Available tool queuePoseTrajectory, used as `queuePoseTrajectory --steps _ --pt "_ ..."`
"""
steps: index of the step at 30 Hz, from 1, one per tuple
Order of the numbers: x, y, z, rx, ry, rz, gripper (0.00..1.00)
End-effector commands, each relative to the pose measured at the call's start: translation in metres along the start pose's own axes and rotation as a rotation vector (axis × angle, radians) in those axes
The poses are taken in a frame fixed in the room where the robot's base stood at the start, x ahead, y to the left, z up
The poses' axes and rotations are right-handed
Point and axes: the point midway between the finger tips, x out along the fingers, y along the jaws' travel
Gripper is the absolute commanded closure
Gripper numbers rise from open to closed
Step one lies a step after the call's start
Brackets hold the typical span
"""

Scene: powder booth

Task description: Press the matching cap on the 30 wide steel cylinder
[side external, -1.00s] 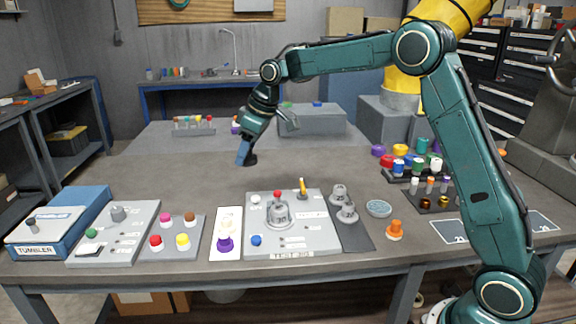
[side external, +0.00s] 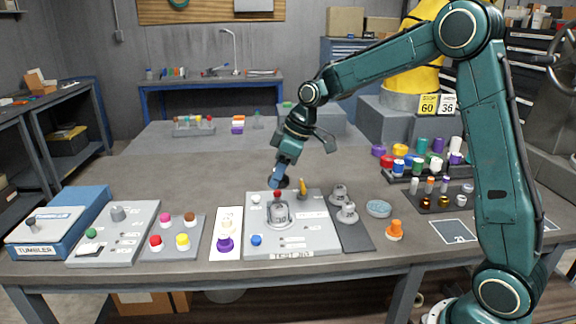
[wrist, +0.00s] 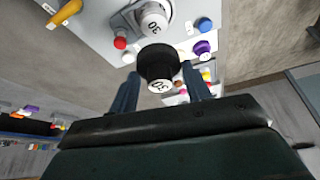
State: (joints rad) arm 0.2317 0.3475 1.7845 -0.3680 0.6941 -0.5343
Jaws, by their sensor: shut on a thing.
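My gripper (side external: 279,181) is shut on a black cap (wrist: 158,62). The wrist view shows the cap between my two blue fingers, with a white numbered end whose first digit is hard to read. The steel cylinder (wrist: 153,22), marked 30, stands in the test jig (side external: 312,240) and also shows in the side view (side external: 278,214). The held cap is above and slightly behind the cylinder in the side view, apart from it as far as I can tell. My fingers partly hide the cap there.
The jig carries a red knob (wrist: 120,43), a blue knob (side external: 256,240) and a yellow lever (side external: 302,187). Two grey parts stand on a dark mat (side external: 352,236) to the right. Racks of coloured caps (side external: 433,160) stand further right.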

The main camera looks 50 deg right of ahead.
Motion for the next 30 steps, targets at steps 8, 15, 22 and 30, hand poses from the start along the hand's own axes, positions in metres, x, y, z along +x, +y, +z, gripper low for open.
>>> queuePoseTrajectory --steps 8,15,22,30 --pt "0.008 0.000 0.003 0.000 -0.001 -0.001 0.73" --pt "0.022 -0.001 0.009 0.002 -0.002 -0.003 0.73" --pt "0.037 -0.001 0.015 0.001 -0.002 -0.002 0.73" --pt "0.052 0.000 0.021 0.001 -0.002 -0.001 0.73"
